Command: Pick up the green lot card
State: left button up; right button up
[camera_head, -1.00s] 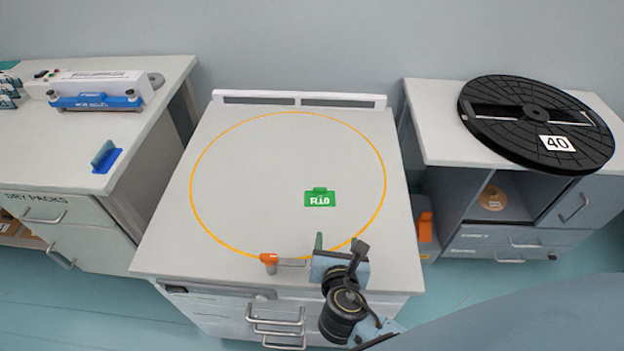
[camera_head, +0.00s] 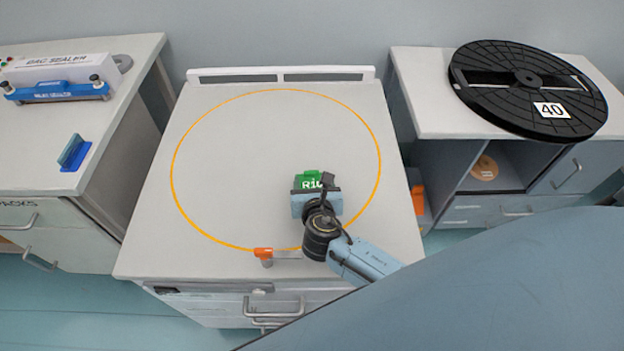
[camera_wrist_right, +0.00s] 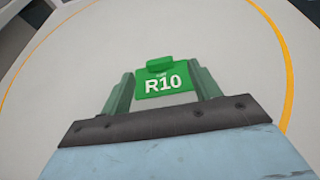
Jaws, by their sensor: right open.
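The green lot card (camera_head: 309,180), marked R10, lies on the grey table top (camera_head: 230,130) inside the orange ring, right of centre. My right gripper (camera_head: 315,190) is over its near part and hides some of it in the head view. In the right wrist view the card (camera_wrist_right: 164,84) sits between the two green fingers of the open right gripper (camera_wrist_right: 163,92), with a small gap at each side. The card's raised tab (camera_wrist_right: 160,63) is at its far edge. My left gripper is not in view.
An orange-handled tool (camera_head: 264,254) is at the table's front edge. A black reel (camera_head: 527,90) marked 40 lies on the right cabinet. A bag sealer (camera_head: 60,80) and a blue holder (camera_head: 74,153) stand on the left bench. The ring's left side is clear.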

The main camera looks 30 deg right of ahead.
aim_at(312, 173)
jog(key=x, duration=0.2)
jog(key=shift+w+f+b, duration=0.1)
jog(key=shift+w+b, duration=0.2)
jog(key=shift+w, duration=0.05)
jog(key=shift+w+d, duration=0.15)
jog(key=shift+w, duration=0.15)
jog(key=shift+c, duration=1.3)
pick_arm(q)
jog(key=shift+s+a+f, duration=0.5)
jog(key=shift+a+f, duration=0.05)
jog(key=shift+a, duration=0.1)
pick_arm(e)
jog(key=c, duration=0.8)
